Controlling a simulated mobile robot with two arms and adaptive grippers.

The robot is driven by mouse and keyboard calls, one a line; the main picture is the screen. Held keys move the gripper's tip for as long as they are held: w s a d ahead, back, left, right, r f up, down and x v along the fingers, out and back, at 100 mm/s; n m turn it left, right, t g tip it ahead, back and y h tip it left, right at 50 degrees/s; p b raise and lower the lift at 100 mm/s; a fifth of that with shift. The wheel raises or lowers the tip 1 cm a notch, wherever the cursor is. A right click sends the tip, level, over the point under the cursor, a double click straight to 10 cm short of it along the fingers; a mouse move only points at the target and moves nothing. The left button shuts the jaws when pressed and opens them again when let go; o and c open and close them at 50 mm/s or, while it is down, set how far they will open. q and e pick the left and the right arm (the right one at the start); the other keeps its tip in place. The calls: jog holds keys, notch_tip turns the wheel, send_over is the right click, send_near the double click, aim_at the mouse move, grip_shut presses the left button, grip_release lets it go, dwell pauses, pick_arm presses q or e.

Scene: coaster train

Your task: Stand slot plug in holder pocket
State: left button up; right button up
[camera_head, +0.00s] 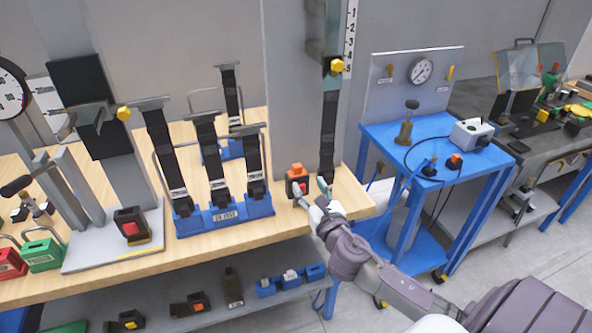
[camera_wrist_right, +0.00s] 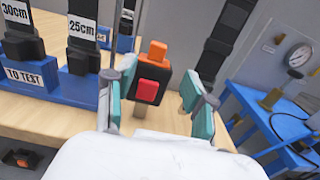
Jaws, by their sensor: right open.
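An orange plug (camera_head: 297,169) stands upright in the top of a black buckle (camera_head: 294,188) with a red button, near the right end of the wooden bench. In the right wrist view the orange plug (camera_wrist_right: 158,51) sticks out above the buckle (camera_wrist_right: 149,85). My right gripper (camera_head: 313,194) is open. In its wrist view, the teal fingertips (camera_wrist_right: 156,88) are spread to either side of the buckle, with a wide gap on the right; contact on the left cannot be told. I cannot tell which object is the holder pocket. My left gripper is not in view.
A blue rack (camera_head: 225,217) with several strapped buckles stands left of the plug. A hanging strap (camera_head: 329,120) is close behind my gripper. A blue cart (camera_head: 440,140) stands to the right.

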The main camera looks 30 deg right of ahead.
aim_at(299, 172)
jog(key=shift+x, duration=0.85)
jog(key=shift+w+a+r, duration=0.1)
jog(key=shift+w+a, duration=0.15)
jog(key=shift+w, duration=0.35)
jog(key=p+x, duration=0.1)
jog(key=x, duration=0.3)
jog(key=shift+w+d, duration=0.2)
jog(key=shift+w, duration=0.55)
jog(key=shift+s, duration=0.1)
jog(key=c, duration=0.6)
